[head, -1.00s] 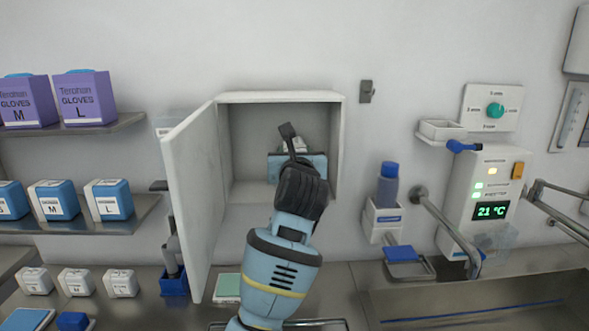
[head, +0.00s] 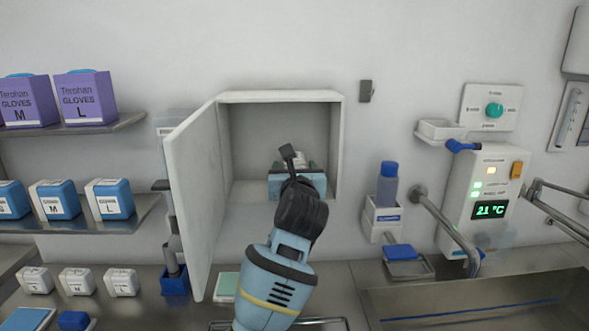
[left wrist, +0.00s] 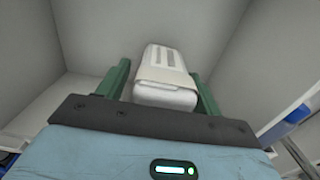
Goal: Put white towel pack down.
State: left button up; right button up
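The white towel pack (left wrist: 166,78) is inside the open wall cabinet (head: 285,97), a pale band around its near end. In the head view only a small part of the pack (head: 302,158) shows above my left gripper (head: 296,166). In the left wrist view, the green fingers of my left gripper (left wrist: 163,82) stand on either side of the pack. A gap shows between the left finger and the pack, so the gripper looks open. The pack's underside is hidden, so its contact with the cabinet floor cannot be told. My right gripper is not in view.
The cabinet door (head: 194,190) stands open on the left, close to my arm. Glove boxes (head: 85,97) and blue packs (head: 110,199) fill the shelves at left. A blue-capped bottle (head: 387,186) in a wall holder is to the right. The upper part of the cabinet is empty.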

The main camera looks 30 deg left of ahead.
pick_arm(q)
jog(key=shift+r, duration=0.2)
jog(key=shift+s+d+f, duration=0.1)
jog(key=shift+s+d, duration=0.1)
jog(key=shift+s, duration=0.1)
jog(key=v, duration=1.1)
jog(key=shift+s+b, duration=0.2)
jog(key=shift+b, duration=0.25)
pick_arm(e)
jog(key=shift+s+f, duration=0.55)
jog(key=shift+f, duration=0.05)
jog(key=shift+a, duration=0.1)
pick_arm(q)
jog(key=shift+a, duration=0.1)
